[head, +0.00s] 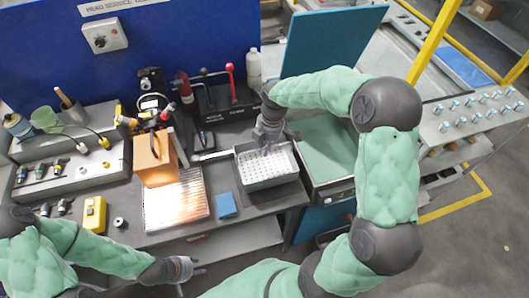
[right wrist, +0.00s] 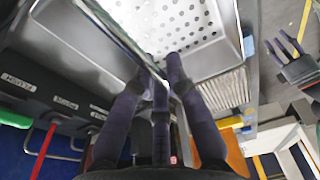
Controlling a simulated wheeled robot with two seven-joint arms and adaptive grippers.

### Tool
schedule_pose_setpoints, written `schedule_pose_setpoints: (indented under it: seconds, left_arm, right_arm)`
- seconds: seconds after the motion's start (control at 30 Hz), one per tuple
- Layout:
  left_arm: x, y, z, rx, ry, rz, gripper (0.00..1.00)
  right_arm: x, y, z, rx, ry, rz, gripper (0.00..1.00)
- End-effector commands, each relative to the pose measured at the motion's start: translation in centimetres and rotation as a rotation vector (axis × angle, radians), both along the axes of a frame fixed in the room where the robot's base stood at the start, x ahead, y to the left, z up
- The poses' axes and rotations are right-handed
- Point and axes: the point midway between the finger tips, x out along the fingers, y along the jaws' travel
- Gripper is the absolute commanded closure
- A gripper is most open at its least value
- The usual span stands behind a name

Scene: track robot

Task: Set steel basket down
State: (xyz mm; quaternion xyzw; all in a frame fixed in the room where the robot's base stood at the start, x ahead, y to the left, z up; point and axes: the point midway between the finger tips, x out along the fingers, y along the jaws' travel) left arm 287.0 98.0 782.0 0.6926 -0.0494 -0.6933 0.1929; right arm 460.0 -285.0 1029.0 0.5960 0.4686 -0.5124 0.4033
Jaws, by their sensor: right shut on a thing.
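The steel basket (head: 267,165), a shallow perforated tray, is level at the right part of the workbench. In the right wrist view its perforated floor and rim (right wrist: 233,35) fill the top. My right gripper (head: 268,138) is at the basket's far side, its fingers (right wrist: 160,72) shut on that rim. I cannot tell whether the basket's underside touches the bench. My left gripper (head: 190,268) is empty and low in front of the bench, away from the basket. It also shows at the right of the right wrist view (right wrist: 285,50), fingers spread.
A ribbed metal plate (head: 177,203), a blue cloth (head: 227,205) and an orange block (head: 154,158) lie left of the basket. Behind it stand a red-levered fixture (head: 222,98) and white bottle (head: 254,68).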

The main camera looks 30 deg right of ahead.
Motion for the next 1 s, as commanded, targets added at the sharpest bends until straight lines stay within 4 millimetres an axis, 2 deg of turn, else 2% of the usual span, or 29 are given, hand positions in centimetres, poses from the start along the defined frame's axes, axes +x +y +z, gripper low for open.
schedule_pose_setpoints:
  seconds: [0.1, 0.3, 0.7, 0.73, 0.8, 1.0]
  left_arm:
    - [0.0, 0.0, -0.2, 0.000, 0.000, 0.000, 0.60]
    - [0.0, 0.0, -0.6, 0.000, 0.000, 0.000, 0.60]
    - [0.0, 0.0, -0.8, 0.000, 0.000, 0.000, 0.60]
    - [0.0, 0.0, -0.8, 0.000, 0.000, 0.000, 0.60]
    - [0.0, 0.0, -0.7, 0.000, 0.000, 0.000, 0.60]
    - [0.0, 0.0, -0.7, 0.000, 0.000, 0.000, 0.60]
  right_arm:
    - [0.6, -0.2, -1.2, 0.001, 0.002, -0.001, 1.00]
    - [0.6, -0.2, -3.7, 0.000, 0.000, -0.001, 1.00]
    - [0.6, -0.2, -4.1, 0.000, -0.001, 0.000, 1.00]
    - [0.5, -0.2, -4.1, 0.000, 0.001, 0.000, 0.80]
    - [0.5, -0.2, -4.1, 0.000, 0.001, 0.000, 0.61]
    - [0.5, -0.2, -4.1, 0.000, 0.001, 0.000, 0.61]
